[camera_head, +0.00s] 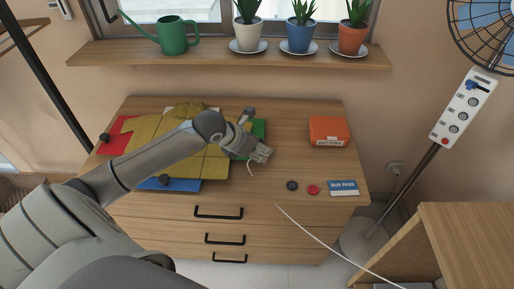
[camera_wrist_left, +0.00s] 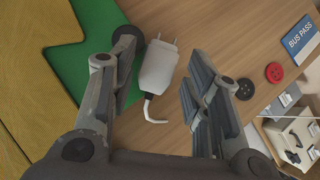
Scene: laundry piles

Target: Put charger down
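The white charger (camera_wrist_left: 158,68), with two prongs and a short curved piece of cord, is between the spread fingers of my left gripper (camera_wrist_left: 158,62) in the left wrist view. Gaps show on both sides of it, so the fingers are apart from it. It appears to lie on the wooden dresser top (camera_head: 300,170); exact contact is hard to tell. In the head view my left gripper (camera_head: 265,153) is low over the dresser's middle and hides the charger body. A white cord (camera_head: 325,243) runs down to the right in front of the drawers. My right gripper is not in view.
Folded yellow cloth (camera_head: 150,130) with red, green and blue pieces lies on the left. An orange buttons box (camera_head: 328,131), a black button (camera_head: 292,185), a red button (camera_head: 313,190) and a bus pass (camera_head: 343,188) lie right. A shelf with potted plants is above.

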